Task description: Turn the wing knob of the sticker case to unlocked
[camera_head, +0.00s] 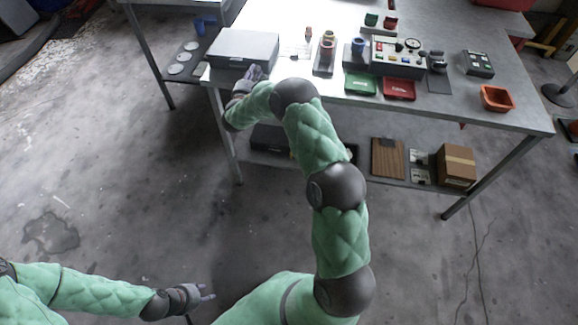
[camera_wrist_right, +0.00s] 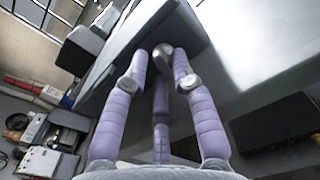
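The sticker case is a grey box (camera_head: 243,47) at the left end of the workbench. Its round metallic wing knob (camera_wrist_right: 163,53) shows in the right wrist view, on the case's edge; its wing and lock position are not readable. My right gripper (camera_head: 255,73) is at the case's front. In the wrist view its purple fingers (camera_wrist_right: 160,58) stand apart around the knob, with the third finger below; whether they touch it is unclear. My left gripper (camera_head: 210,292) hangs low over the floor, far from the bench, its fingers apart and empty.
The workbench (camera_head: 460,110) holds a control box (camera_head: 398,57), a green tray (camera_head: 361,84), a red tray (camera_head: 399,89) and an orange bin (camera_head: 496,98) right of the case. A side table with blue cups (camera_head: 200,27) stands to the left. A lower shelf carries a cardboard box (camera_head: 456,166).

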